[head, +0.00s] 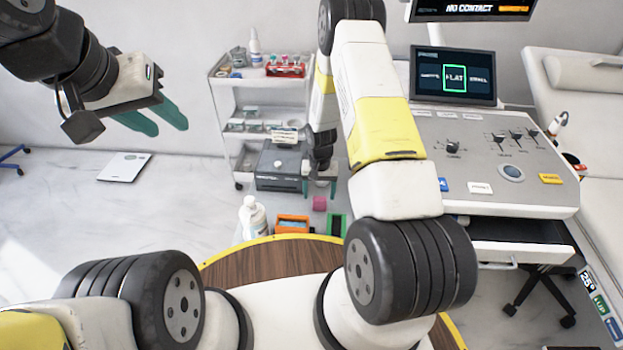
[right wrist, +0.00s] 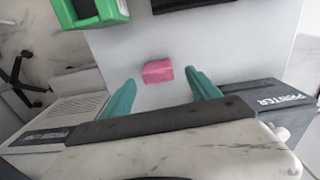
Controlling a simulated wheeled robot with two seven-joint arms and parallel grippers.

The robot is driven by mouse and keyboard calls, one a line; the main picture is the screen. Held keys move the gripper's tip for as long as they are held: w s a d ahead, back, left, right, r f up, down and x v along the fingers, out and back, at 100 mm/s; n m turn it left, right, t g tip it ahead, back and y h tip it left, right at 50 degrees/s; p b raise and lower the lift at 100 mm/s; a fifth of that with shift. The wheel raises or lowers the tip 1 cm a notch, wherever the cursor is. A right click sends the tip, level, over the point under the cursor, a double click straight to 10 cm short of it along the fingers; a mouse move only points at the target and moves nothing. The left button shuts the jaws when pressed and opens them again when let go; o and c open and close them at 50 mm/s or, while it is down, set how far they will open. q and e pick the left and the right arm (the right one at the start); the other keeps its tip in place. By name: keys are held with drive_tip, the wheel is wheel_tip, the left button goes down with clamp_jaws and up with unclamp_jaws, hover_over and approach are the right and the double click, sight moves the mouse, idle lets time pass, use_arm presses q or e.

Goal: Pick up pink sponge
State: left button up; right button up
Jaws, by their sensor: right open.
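The pink sponge (head: 319,203) lies on a light surface, between an orange-framed bin and the dark printer in the head view. In the right wrist view the pink sponge (right wrist: 157,71) lies just beyond the gap between the teal fingertips, nearer the left finger. My right gripper (head: 319,188) is open and empty, with its fingers pointing down at the sponge; it also shows in the right wrist view (right wrist: 160,88). No finger visibly touches the sponge. My left gripper (head: 158,122) is raised at the upper left, its teal fingers apart and empty.
A green bin (head: 337,226), an orange bin (head: 292,224) and a white bottle (head: 252,215) stand near the sponge. The printer (right wrist: 265,100) sits close to the right finger. A shelf cart (head: 225,120) stands behind. A control console (head: 490,165) is at right.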

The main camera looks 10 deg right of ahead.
sight(320, 198)
wheel_tip(320, 198, down, 4)
drive_tip(key=shift+s+d+f, duration=0.1)
drive_tip(key=shift+f, duration=0.15)
drive_tip(key=shift+c, duration=0.2)
